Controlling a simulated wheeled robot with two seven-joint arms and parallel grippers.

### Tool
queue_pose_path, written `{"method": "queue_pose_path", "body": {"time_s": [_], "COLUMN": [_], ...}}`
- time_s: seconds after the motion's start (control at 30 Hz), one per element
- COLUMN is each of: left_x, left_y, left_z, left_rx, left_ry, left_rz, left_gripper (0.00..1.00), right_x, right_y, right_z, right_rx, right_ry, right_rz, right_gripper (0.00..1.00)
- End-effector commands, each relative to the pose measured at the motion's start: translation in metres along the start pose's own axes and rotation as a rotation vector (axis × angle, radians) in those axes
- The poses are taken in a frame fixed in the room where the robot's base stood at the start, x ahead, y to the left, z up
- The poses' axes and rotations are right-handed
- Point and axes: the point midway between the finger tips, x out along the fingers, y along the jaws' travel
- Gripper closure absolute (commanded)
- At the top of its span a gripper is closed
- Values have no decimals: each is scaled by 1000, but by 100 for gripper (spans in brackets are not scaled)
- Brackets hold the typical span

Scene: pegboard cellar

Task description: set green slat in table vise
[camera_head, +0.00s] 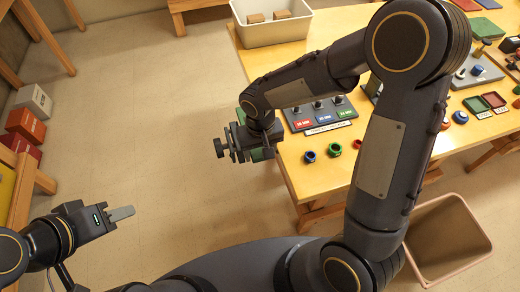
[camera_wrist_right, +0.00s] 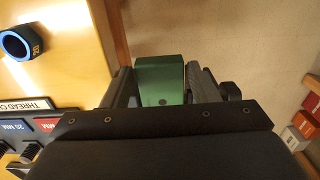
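The table vise (camera_head: 223,146) is dark grey, with a screw knob, at the left edge of the yellow table. My right gripper (camera_head: 258,136) is right over it. A green piece, which looks like the green slat (camera_head: 262,154), shows below the gripper. In the right wrist view the green slat (camera_wrist_right: 161,80) sits between two dark uprights, with the vise knob (camera_wrist_right: 231,91) to the right.
Thread-check plugs (camera_head: 320,112) and several coloured rings (camera_head: 334,149) lie on the table (camera_head: 290,65) near the vise. A white bin (camera_head: 270,32) stands at the back. A pinkish open bin (camera_head: 445,240) is at the lower right. Boxes (camera_head: 25,125) are at the left; the middle floor is clear.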

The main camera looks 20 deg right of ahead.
Motion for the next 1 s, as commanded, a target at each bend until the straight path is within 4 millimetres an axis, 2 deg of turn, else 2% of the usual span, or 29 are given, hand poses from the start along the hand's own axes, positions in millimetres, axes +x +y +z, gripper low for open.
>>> {"method": "queue_pose_path", "body": {"time_s": [0.03, 0.1, 0.33, 0.47, 0.53, 0.6, 0.9, 1.0], "left_x": [0, 0, -1, -8, -16, -11, -12, -13], "left_y": [0, 0, 0, 3, 7, 5, 6, 6], "left_z": [0, 0, 0, -4, -8, -6, -6, -7], "left_rx": [0, 0, 0, 0, 0, 0, 0, 0], "left_ry": [0, 0, 0, 0, 0, 1, 0, 0], "left_rz": [0, 0, 0, 0, 0, 0, 0, 0], "left_gripper": [64, 64, 64, 64, 64, 64, 64, 64], "right_x": [-1, -1, -1, -9, -18, -26, -94, -111], "right_y": [0, 0, 0, 0, 0, 0, 0, 0], "right_z": [0, 0, 0, 0, 0, -2, -1, -1], "right_rx": [0, 0, 0, 0, -1, 1, 0, 0], "right_ry": [0, 0, 0, 0, 0, 6, 7, 4], "right_rz": [0, 0, 0, 0, -1, -1, -2, -2], "right_gripper": [39, 33, 33, 33, 33, 33, 33, 33]}}
